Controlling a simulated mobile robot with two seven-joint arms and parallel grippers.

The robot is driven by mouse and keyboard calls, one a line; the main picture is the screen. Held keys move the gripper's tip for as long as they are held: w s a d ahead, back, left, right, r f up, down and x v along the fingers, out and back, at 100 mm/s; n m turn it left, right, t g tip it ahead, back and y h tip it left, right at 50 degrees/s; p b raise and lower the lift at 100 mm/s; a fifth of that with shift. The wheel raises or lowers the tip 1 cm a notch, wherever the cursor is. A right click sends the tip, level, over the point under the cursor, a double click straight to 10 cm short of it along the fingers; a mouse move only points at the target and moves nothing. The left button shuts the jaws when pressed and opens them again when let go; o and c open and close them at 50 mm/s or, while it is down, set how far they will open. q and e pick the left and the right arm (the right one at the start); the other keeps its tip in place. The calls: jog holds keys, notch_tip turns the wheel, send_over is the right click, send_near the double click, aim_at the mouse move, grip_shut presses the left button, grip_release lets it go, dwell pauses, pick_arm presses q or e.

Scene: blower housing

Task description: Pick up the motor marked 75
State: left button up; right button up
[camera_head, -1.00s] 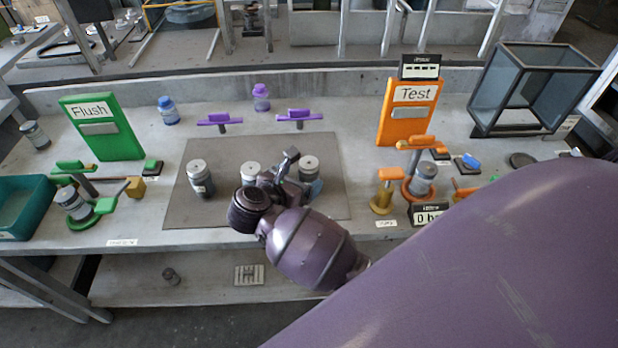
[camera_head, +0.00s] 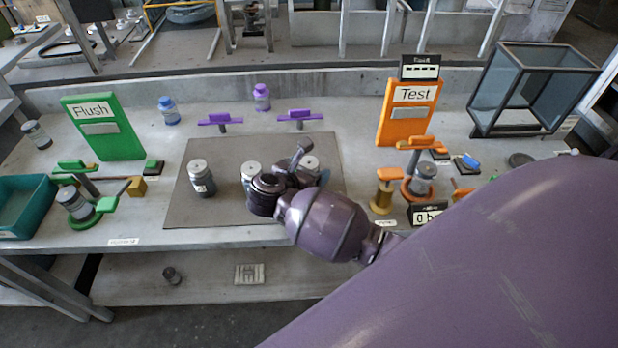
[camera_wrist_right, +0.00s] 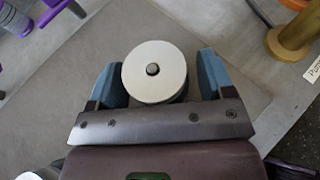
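Three grey cylindrical motors stand upright on the grey mat (camera_head: 205,215): a left motor (camera_head: 201,180), a middle motor (camera_head: 249,173) and a right motor (camera_head: 310,163). I cannot read a 75 on any of them. My right gripper (camera_wrist_right: 160,78) is open, with its blue-grey fingers on both sides of one motor (camera_wrist_right: 154,70), seen from above with a pale round top and dark centre pin. It appears to be the right motor. A gap shows at the right finger; contact at the left finger is unclear. My right wrist partly hides the middle and right motors. My left gripper is out of view.
A green Flush stand (camera_head: 104,127) with a fixture holding a motor is at the left, beside a teal bin (camera_head: 28,208). An orange Test stand (camera_head: 409,112) with another held motor is at the right. Purple-handled clamps (camera_head: 299,116) stand behind the mat.

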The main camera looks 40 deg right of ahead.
grip_shut()
dwell(0.4)
